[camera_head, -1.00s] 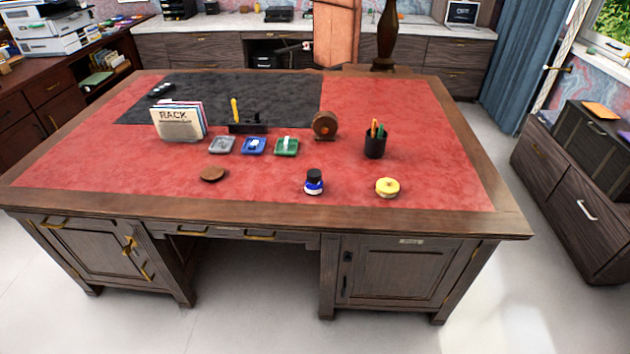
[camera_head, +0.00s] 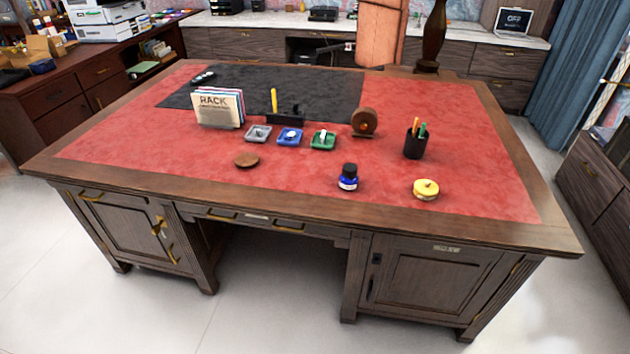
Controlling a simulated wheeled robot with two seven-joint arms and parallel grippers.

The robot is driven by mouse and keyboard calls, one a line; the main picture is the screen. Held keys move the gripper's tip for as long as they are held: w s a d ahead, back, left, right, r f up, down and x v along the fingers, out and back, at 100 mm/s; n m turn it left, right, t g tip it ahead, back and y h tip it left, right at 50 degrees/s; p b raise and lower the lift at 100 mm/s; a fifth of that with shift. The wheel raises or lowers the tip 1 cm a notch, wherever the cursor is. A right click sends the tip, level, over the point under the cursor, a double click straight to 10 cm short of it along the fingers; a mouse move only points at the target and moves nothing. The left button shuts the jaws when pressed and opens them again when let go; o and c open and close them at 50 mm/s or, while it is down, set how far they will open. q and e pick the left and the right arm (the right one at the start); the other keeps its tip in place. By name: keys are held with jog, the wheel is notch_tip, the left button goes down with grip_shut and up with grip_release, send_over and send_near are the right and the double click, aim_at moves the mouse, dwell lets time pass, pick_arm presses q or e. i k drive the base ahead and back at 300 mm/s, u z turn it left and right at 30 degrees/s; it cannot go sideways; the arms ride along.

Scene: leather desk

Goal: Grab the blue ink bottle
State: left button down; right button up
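The blue ink bottle (camera_head: 348,178) stands upright on the red leather top of the desk (camera_head: 300,203), near its front edge and right of the middle. It has a dark cap, a blue body and a pale label. Nothing touches it. Neither of my grippers shows in the head view.
A yellow round tin (camera_head: 425,189) sits right of the bottle and a black pen cup (camera_head: 415,143) stands behind it. The floor in front is clear.

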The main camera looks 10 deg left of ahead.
aim_at(345, 184)
jog(key=u, duration=1.1)
jog(key=i, duration=1.95)
jog(key=z, duration=1.85)
